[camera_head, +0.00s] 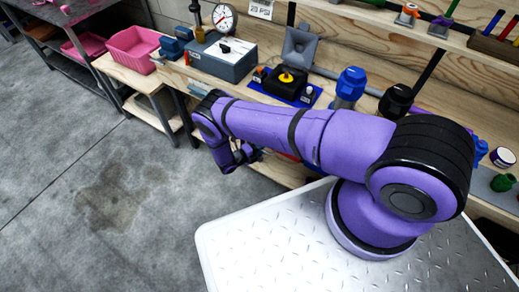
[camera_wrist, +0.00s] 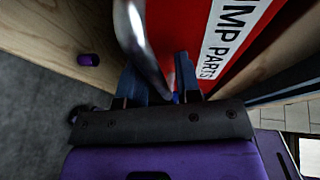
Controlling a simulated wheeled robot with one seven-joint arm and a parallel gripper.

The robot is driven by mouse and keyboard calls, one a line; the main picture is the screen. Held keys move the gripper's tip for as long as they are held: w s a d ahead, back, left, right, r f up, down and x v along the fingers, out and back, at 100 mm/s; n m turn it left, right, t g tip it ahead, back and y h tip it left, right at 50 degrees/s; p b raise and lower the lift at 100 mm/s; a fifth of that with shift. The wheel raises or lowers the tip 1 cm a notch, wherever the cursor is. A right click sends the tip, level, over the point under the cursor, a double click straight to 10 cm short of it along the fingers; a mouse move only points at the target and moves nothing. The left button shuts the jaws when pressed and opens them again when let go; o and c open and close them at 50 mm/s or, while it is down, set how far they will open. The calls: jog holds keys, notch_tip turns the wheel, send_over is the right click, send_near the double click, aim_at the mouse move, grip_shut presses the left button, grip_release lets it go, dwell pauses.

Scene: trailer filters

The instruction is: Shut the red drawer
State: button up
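The red drawer (camera_wrist: 187,38) shows its front close up in the wrist view, with a white label ending in "MP PARTS". A curved metal handle (camera_wrist: 140,40) runs down its front towards my gripper. My gripper (camera_wrist: 160,84) has its two blue fingers apart, one on each side of the handle's lower end. I cannot tell whether the fingers touch the handle. In the head view my gripper (camera_head: 240,158) hangs low in front of the workbench; my arm hides most of the drawer there. How far the drawer stands out is not clear.
The wooden workbench (camera_head: 345,108) carries a grey box (camera_head: 222,58), a black and yellow device (camera_head: 286,82) and blue fittings (camera_head: 349,84). A pink bin (camera_head: 134,48) sits at the left. The grey floor (camera_head: 95,205) is clear. A purple knob (camera_wrist: 88,60) is on wood beside the drawer.

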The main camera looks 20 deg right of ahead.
jog(key=shift+r, duration=0.1)
jog(key=v, duration=1)
jog(key=shift+a, duration=0.4)
jog(key=shift+s, duration=0.1)
